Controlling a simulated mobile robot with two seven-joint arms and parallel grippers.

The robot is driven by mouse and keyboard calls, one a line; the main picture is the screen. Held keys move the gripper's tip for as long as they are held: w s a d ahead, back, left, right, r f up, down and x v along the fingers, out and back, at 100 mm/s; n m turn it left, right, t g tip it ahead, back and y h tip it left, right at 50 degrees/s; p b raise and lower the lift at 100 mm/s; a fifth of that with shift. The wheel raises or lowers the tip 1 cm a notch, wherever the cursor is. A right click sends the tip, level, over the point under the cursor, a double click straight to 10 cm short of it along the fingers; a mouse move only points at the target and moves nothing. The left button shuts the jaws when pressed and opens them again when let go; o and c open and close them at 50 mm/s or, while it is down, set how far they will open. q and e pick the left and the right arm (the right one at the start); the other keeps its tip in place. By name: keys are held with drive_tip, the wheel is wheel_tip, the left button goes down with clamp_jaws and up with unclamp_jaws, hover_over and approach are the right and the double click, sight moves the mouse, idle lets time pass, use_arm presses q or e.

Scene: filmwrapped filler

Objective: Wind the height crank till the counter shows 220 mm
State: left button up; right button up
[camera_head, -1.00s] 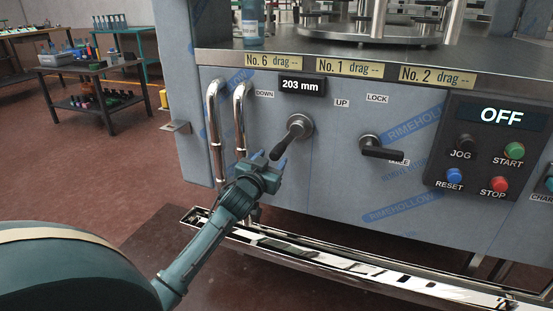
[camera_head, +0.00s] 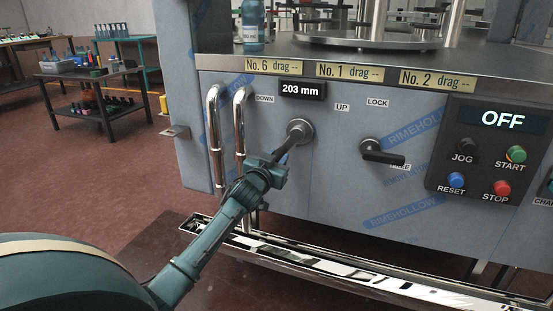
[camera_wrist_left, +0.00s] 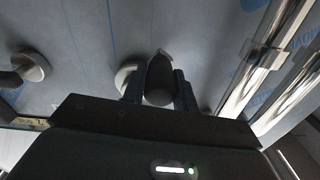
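The height crank has a round grey hub (camera_head: 300,130) on the machine's front panel, with a dark handle (camera_head: 284,153) slanting down and left. The counter (camera_head: 301,89) above it reads 203 mm. My left gripper (camera_head: 277,163) is at the handle's lower end, which it partly hides. In the left wrist view, the dark handle end (camera_wrist_left: 160,82) sits between the two fingers of my left gripper (camera_wrist_left: 160,92). The fingers lie close along both sides; whether they press on it is unclear. The labels DOWN (camera_head: 264,99) and UP (camera_head: 342,107) flank the crank. My right gripper is not in view.
A lock lever (camera_head: 382,154) is right of the crank, and a button panel (camera_head: 485,155) showing OFF is farther right. Vertical chrome rails (camera_head: 215,135) stand just left of the crank.

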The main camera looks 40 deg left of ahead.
use_arm(q)
clamp_jaws()
